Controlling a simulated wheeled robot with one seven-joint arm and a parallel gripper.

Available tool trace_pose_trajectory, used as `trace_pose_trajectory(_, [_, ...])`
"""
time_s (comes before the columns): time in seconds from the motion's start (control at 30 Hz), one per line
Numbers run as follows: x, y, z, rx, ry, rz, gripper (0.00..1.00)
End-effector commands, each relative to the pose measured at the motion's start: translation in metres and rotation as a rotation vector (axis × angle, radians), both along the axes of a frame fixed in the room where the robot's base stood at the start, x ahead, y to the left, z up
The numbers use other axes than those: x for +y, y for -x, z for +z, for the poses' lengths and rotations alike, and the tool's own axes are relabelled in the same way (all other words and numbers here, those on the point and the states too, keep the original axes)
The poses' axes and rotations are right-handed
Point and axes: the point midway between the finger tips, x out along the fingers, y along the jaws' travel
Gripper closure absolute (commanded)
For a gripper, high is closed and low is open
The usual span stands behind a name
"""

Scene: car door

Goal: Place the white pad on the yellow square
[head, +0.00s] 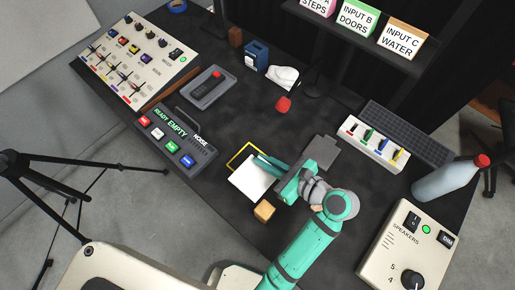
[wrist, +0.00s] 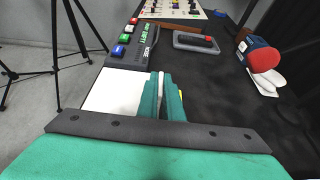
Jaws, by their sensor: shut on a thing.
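The white pad (head: 250,182) is a flat white square near the front left of the dark table. The yellow square (head: 236,157) is a thin outline just behind it; its far part shows and its near side is hidden by the pad and my gripper. My teal gripper (head: 264,162) reaches in from the right, with its fingers at the pad's right edge. In the wrist view the fingers (wrist: 163,92) are close together around a thin white part, with the pad (wrist: 112,92) to their left. Whether the pad touches the table is unclear.
A wooden cube (head: 264,211) stands close in front of the pad. A button panel (head: 174,138) lies to the left behind it. A slider box (head: 372,140) and bottle (head: 450,178) stand right.

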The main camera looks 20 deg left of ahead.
Motion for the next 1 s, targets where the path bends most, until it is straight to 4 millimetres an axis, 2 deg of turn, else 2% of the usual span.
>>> trace_pose_trajectory(0.27, [0.029, -0.053, -0.026, -0.001, 0.000, 0.003, 1.00])
trace_pose_trajectory(0.43, [0.040, -0.073, -0.056, 0.002, -0.001, 0.002, 1.00])
trace_pose_trajectory(0.6, [0.048, -0.085, -0.074, 0.000, 0.000, 0.004, 1.00])
trace_pose_trajectory(0.83, [0.052, -0.093, -0.085, 0.000, 0.000, 0.003, 1.00])
trace_pose_trajectory(1.0, [0.052, -0.093, -0.108, 0.002, -0.001, 0.002, 1.00])
